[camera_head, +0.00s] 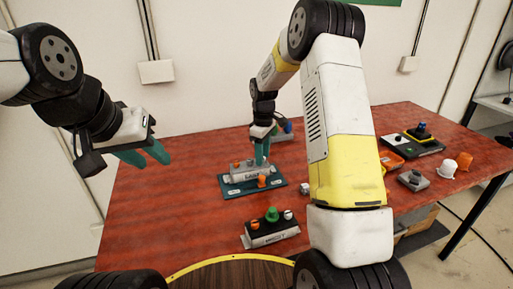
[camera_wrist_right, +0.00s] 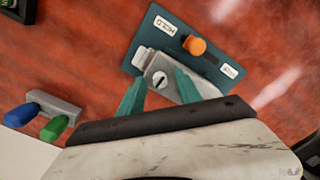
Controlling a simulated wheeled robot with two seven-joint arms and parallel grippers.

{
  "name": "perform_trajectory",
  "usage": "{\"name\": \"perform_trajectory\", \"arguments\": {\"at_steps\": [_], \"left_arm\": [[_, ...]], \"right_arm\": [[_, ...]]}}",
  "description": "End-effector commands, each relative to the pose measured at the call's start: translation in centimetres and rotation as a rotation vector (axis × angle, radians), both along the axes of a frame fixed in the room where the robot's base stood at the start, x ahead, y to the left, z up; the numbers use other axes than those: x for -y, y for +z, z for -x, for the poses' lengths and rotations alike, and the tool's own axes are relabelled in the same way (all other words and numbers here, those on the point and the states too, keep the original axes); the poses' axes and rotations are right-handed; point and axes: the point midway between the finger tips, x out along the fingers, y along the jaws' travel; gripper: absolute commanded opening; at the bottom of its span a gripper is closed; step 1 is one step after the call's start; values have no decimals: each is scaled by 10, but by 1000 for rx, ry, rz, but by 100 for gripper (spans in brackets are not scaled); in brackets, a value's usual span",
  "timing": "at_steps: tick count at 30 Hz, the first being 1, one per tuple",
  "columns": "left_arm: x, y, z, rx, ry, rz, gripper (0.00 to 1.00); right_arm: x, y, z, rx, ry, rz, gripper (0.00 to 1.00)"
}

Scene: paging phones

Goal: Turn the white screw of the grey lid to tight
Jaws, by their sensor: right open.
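The grey lid (camera_head: 247,176) lies on a dark teal base plate (camera_head: 272,190) near the middle of the table; it also shows in the right wrist view (camera_wrist_right: 196,92). The white screw (camera_wrist_right: 160,80) is a round head with a dark slot on the lid. My right gripper (camera_wrist_right: 163,84) is open, with one teal finger on each side of the screw; I cannot tell whether they touch it. In the head view this gripper (camera_head: 262,160) points down at the lid and hides part of it. My left gripper (camera_head: 153,157) hangs open and empty at the left.
An orange knob (camera_wrist_right: 198,46) stands on the base plate. A grey block with orange, green and white knobs (camera_head: 271,230) sits in front. A blue-and-green-knobbed block (camera_wrist_right: 43,112) lies nearby. At the right are a black device (camera_head: 428,147) and loose caps (camera_head: 464,161). The table's left part is clear.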

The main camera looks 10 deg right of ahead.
Motion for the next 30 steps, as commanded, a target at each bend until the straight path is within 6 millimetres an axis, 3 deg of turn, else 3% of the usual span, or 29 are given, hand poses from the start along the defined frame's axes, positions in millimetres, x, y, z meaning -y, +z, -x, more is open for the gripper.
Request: {"name": "perform_trajectory", "arguments": {"at_steps": [1,7,8,23,30], "left_arm": [[0,0,0,0,0,0,36],[0,0,0,0,0,0,36],[0,0,0,0,0,0,36],[0,0,0,0,0,0,36],[0,0,0,0,0,0,36]], "right_arm": [[0,0,0,0,0,0,41],[0,0,0,0,0,0,2],[0,0,0,0,0,0,0],[0,1,0,0,-47,0,0],[0,1,0,1,-147,1,0]]}}
